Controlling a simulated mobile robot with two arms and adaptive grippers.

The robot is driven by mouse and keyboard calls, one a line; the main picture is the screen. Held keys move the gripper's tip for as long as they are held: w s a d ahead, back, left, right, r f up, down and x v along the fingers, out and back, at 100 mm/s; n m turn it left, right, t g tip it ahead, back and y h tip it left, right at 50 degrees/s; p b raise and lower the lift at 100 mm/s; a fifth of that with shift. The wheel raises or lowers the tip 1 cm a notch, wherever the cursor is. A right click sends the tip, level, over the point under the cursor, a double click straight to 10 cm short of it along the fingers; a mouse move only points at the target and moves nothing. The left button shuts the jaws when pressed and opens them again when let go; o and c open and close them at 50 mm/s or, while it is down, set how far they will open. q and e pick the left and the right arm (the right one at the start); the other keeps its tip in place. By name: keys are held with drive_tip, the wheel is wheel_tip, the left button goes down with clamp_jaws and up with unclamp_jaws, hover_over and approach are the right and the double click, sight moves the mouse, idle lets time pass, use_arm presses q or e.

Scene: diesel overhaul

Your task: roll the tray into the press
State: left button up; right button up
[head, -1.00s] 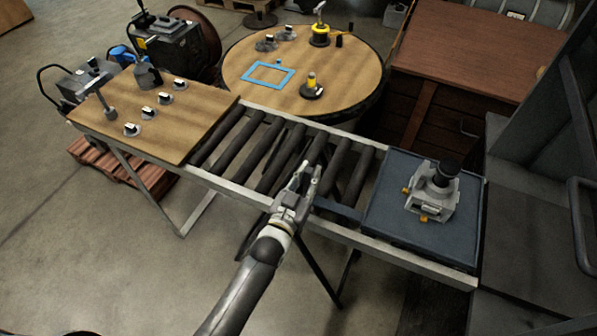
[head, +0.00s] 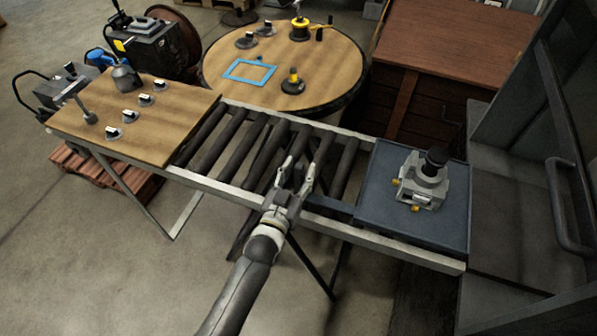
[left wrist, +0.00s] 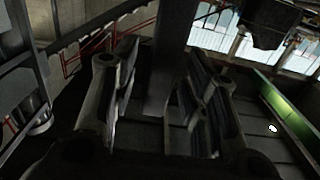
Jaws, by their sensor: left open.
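The blue-grey tray (head: 380,188) lies flat on the right end of the roller conveyor (head: 232,190), beside the press opening. It carries a grey metal part (head: 425,178) with a black cylindrical top and brass-coloured fittings. A dark bar (head: 332,207) sticks out from the tray's left side towards my left gripper. My left gripper (head: 296,168) is open over the rollers, left of the tray. In the left wrist view, a dark upright bar (left wrist: 165,65) shows between its spread fingers (left wrist: 163,100). Contact cannot be told. The dark grey press (head: 515,215) stands at the right. My right gripper is not in view.
A wooden board (head: 140,120) with several small parts covers the conveyor's left end. Behind stand a round table (head: 330,75) with a blue frame (head: 249,71) and a brown wooden crate (head: 455,45). The floor in front is clear.

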use_arm(q)
drive_tip(key=v, duration=1.2)
